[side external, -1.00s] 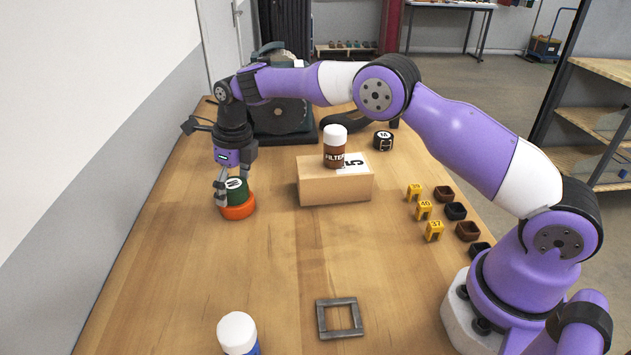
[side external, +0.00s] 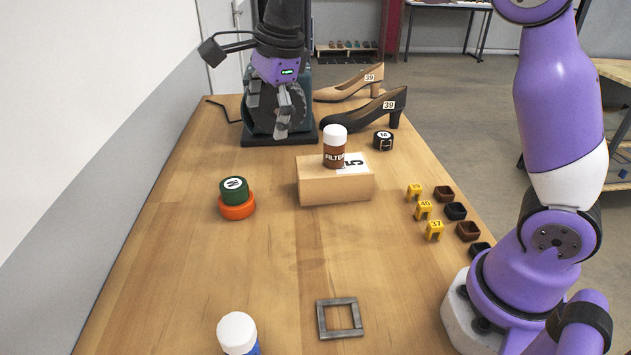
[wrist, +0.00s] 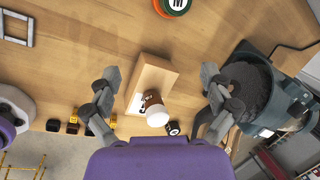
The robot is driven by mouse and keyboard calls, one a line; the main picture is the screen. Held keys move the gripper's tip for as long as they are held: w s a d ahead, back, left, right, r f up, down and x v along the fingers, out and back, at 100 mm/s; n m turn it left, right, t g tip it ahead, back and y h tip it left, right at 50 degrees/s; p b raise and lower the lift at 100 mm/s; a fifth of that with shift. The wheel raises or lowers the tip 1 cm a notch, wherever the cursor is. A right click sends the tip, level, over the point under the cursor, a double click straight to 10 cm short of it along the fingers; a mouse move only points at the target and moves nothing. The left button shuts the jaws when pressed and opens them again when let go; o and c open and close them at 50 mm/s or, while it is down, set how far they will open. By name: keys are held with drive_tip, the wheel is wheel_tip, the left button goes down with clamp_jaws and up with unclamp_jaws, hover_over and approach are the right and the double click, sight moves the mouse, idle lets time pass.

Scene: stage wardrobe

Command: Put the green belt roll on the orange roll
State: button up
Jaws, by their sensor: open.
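The green belt roll (side external: 233,190), with a white round label on top, sits on the orange roll (side external: 237,208) on the left part of the table. In the wrist view the green roll (wrist: 178,4) and a rim of the orange roll (wrist: 163,9) show at the top edge. My gripper (side external: 268,128) is open and empty, raised well above the table and away from the rolls, in front of the dark machine in the side view. Its fingers (wrist: 160,97) are spread wide in the wrist view.
A cardboard box (side external: 335,187) carries a brown bottle with a white cap (side external: 335,147). Two shoes (side external: 362,119), a black belt roll (side external: 383,141) and the machine (side external: 262,137) stand at the back. Yellow number tags (side external: 424,209) and small trays are right. A grey frame (side external: 339,318) lies in front.

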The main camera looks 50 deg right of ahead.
drive_tip(key=s+d+f+n+t, duration=0.1)
drive_tip(key=s+d+n, duration=0.1)
drive_tip(key=s+n, duration=0.7)
drive_tip(key=s+d+f+n+t, duration=0.1)
drive_tip(key=s+d+n, duration=0.1)
drive_tip(key=s+n, duration=0.8)
drive_tip(key=shift+s+n+h, duration=0.2)
drive_tip(key=shift+n+h, duration=0.1)
drive_tip(key=shift+n, duration=0.6)
drive_tip(key=shift+f, duration=0.1)
